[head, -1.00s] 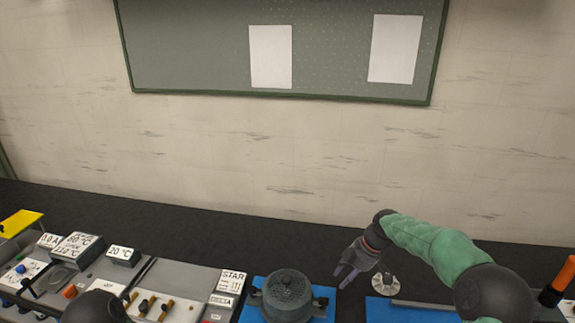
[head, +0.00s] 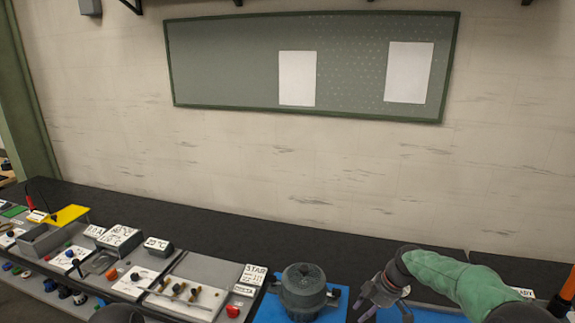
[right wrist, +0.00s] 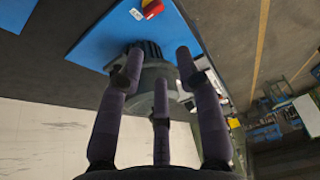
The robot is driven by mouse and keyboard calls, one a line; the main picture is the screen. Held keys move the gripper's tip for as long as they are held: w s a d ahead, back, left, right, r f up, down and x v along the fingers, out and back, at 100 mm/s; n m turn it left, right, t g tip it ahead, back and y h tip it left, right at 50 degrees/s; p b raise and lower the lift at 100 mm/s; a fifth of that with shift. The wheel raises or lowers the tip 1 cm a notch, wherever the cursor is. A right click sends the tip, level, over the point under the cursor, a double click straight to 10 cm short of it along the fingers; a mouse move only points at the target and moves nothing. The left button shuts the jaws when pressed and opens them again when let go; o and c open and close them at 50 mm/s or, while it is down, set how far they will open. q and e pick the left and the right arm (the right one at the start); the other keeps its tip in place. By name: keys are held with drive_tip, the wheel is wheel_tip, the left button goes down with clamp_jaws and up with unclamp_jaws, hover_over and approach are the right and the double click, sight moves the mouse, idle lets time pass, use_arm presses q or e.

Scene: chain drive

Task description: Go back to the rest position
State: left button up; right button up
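My right gripper (head: 384,312) is at the lower right of the head view, its arm in a green sleeve coming in from the right. Its dark purple fingers point down and are spread. In the right wrist view the gripper (right wrist: 160,85) shows three fingers apart, with nothing held between them. Beyond the fingertips is a dark grey round housing (right wrist: 152,76), apart from them as far as I can tell. My left gripper does not show in the head view.
A dark grey pot-like housing (head: 303,290) stands on a blue mat (head: 270,308) left of the right gripper. A grey board with brass pins (head: 213,268), a red knob (head: 232,311) and labelled blocks (head: 119,238) fill the left. The bench behind is clear.

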drive_tip(key=s+a+f+m+b, duration=0.2)
drive_tip(key=s+a+f+m, duration=0.15)
drive_tip(key=f, duration=0.85)
drive_tip(key=s+a+f+m+b, duration=0.3)
drive_tip(key=s+f, duration=0.2)
drive_tip(key=f, duration=0.7)
use_arm(q)
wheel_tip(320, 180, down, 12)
drive_tip(key=b, duration=0.6)
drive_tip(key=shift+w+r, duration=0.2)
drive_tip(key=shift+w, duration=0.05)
use_arm(e)
drive_tip(key=s+a+f+m, duration=0.3)
drive_tip(key=s+f+m, duration=0.2)
drive_tip(key=s+f, duration=0.3)
drive_tip(key=s+a+f+m, duration=0.3)
drive_tip(key=s+f+m, duration=0.2)
drive_tip(key=s, duration=0.9)
wheel_tip(320, 180, down, 3)
drive_tip(key=shift+a+f+g, duration=0.1)
drive_tip(key=shift+a+g, duration=0.05)
drive_tip(key=shift+g, duration=0.25)
drive_tip(key=shift+s, duration=0.1)
